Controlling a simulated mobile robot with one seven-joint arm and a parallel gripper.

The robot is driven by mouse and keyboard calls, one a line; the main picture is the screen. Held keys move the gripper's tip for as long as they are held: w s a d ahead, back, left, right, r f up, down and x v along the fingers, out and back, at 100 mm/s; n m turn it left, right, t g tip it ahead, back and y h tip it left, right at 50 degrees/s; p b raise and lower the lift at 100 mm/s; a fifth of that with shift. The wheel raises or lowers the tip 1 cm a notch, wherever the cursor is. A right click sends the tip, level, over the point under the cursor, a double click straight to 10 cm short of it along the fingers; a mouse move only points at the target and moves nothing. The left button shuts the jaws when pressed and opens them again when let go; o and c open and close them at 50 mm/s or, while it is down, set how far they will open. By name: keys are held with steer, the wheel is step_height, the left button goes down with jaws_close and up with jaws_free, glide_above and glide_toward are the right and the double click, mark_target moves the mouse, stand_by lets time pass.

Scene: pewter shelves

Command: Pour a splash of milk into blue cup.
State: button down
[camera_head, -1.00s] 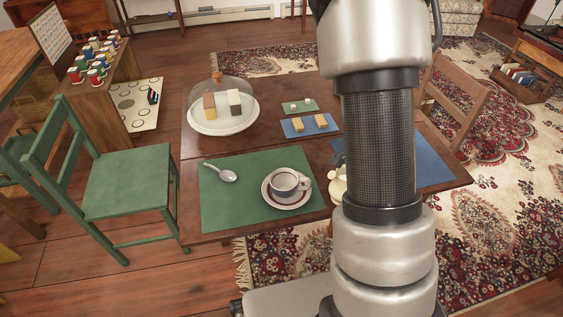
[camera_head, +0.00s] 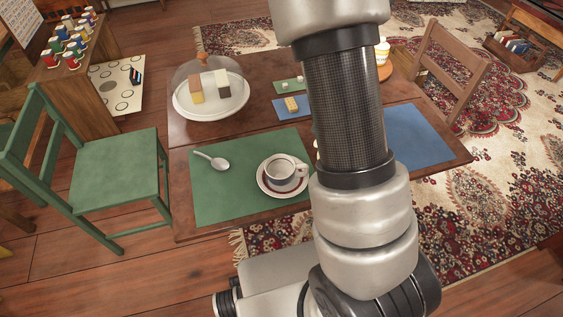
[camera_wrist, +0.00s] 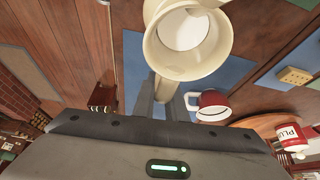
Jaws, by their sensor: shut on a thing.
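A cream milk jug (camera_wrist: 190,42) fills the top middle of the wrist view, its mouth facing the camera and white milk inside. My gripper (camera_wrist: 168,84) is shut on the jug's handle; its finger ends are partly hidden behind the handle. In the head view, my arm hides the gripper and most of the jug. A pale cup (camera_head: 280,171) stands upright on a saucer on the green mat (camera_head: 218,198); it looks empty, and any blue on it is hard to make out. A red-and-white cup (camera_wrist: 212,106) shows in the wrist view by a blue mat (camera_wrist: 235,70).
A glass dome (camera_head: 211,88) covers blocks of food at the table's back left. A small blue mat (camera_head: 288,108) with a yellow piece lies behind the green mat. A spoon (camera_head: 212,160) lies left of the cup. A wooden chair (camera_head: 450,65) stands at right, a green chair (camera_head: 115,170) at left.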

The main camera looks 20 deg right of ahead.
steer(key=a+r+h, duration=0.2)
steer(key=h, duration=0.1)
steer(key=shift+a+r, duration=0.1)
steer(key=shift+r, duration=0.25)
steer(key=shift+h, duration=0.9)
steer(key=r+p, duration=0.1)
steer(key=a+r+p, duration=0.1)
steer(key=r, duration=0.1)
steer(key=r+p, duration=0.1)
steer(key=r, duration=0.1)
steer(key=shift+a, duration=0.5)
steer(key=shift+h, duration=0.3)
steer(key=shift+w+a+r+h+p, duration=0.1)
steer(key=shift+a+r+h+p, duration=0.6)
steer(key=shift+r, duration=0.25)
steer(key=shift+a+r+h+b, duration=0.2)
steer(key=shift+a+h+b, duration=0.2)
steer(key=shift+a+h, duration=0.25)
steer(key=shift+a+r+h+b, duration=0.15)
steer(key=shift+a+h+b, duration=0.25)
steer(key=shift+h, duration=0.35)
stand_by(1.1)
